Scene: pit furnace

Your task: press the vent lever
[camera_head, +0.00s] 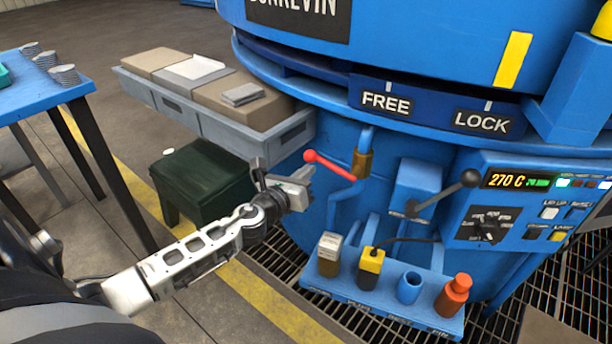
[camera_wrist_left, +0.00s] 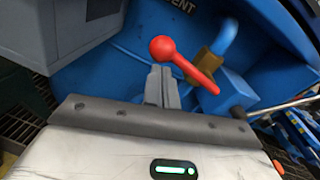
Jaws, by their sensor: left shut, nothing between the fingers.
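The vent lever (camera_head: 332,165) is a red bar with a round red knob on its left end, joined to a brass valve (camera_head: 362,163) on a blue pipe of the furnace. My left gripper (camera_head: 308,172) is shut and empty, just below and close to the knob. In the left wrist view the lever (camera_wrist_left: 187,66) slants down to the right from its knob, which shows just beyond my shut fingertips (camera_wrist_left: 161,72). I cannot tell whether they touch. My right gripper is in neither view.
A grey-black lever (camera_head: 441,194) stands to the right, beside the control panel (camera_head: 540,205). A blue shelf (camera_head: 330,288) below holds several fittings. A grey tray (camera_head: 215,122) with blocks and a dark green box (camera_head: 205,178) lie to the left.

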